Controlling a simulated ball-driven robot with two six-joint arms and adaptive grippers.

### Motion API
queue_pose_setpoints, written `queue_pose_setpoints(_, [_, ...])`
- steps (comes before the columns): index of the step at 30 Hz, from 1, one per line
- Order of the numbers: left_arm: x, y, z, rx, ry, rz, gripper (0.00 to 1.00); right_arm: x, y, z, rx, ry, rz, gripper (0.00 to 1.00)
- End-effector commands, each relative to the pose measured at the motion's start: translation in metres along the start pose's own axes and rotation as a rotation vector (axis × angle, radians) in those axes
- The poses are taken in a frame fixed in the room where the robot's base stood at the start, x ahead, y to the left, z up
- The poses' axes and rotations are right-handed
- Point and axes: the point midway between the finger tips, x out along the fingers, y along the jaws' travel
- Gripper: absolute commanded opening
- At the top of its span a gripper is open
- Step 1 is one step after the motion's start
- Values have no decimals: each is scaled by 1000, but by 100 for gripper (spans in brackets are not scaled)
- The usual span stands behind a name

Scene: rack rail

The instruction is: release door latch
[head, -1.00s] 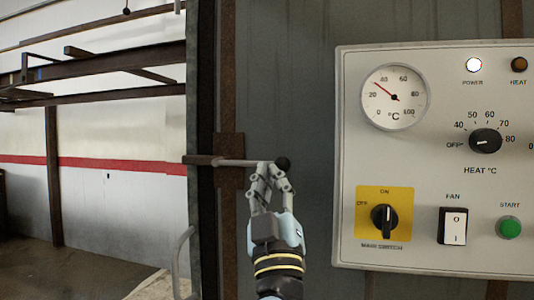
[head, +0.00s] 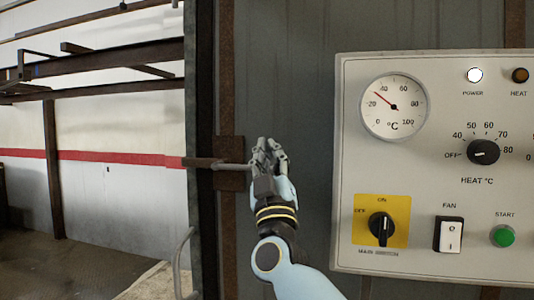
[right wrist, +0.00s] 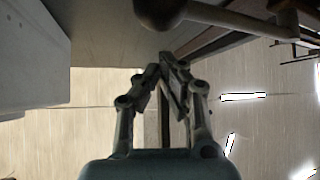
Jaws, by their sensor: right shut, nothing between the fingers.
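The door latch is a thin metal rod (head: 234,167) that lies level across a rusty bracket plate (head: 230,148) at the left edge of the grey door (head: 290,80). Its dark ball knob (right wrist: 158,10) shows at the top of the right wrist view; in the head view my fingers hide it. My right gripper (head: 268,143) is in front of the rod's right end, fingers pointing up. In the right wrist view the gripper (right wrist: 167,62) has its fingertips together and empty, with the knob beyond them. I cannot tell whether they touch it. My left gripper is out of view.
A control panel (head: 350,130) with a dial, knobs and switches sticks out on the door to the right of my arm. A bent metal handle (head: 181,262) stands at the lower left. The room beyond the frame on the left is open floor.

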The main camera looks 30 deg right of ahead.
Motion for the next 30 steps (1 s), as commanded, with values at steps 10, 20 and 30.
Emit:
queue_pose_setpoints(10, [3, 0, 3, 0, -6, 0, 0, -9, 0, 22, 1, 2, 2, 0])
queue_pose_setpoints(20, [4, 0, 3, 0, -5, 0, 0, -9, 0, 23, 4, 2, 4, 0])
queue_pose_setpoints(30, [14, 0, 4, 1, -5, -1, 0, -13, 3, 36, 43, 2, 47, 0])
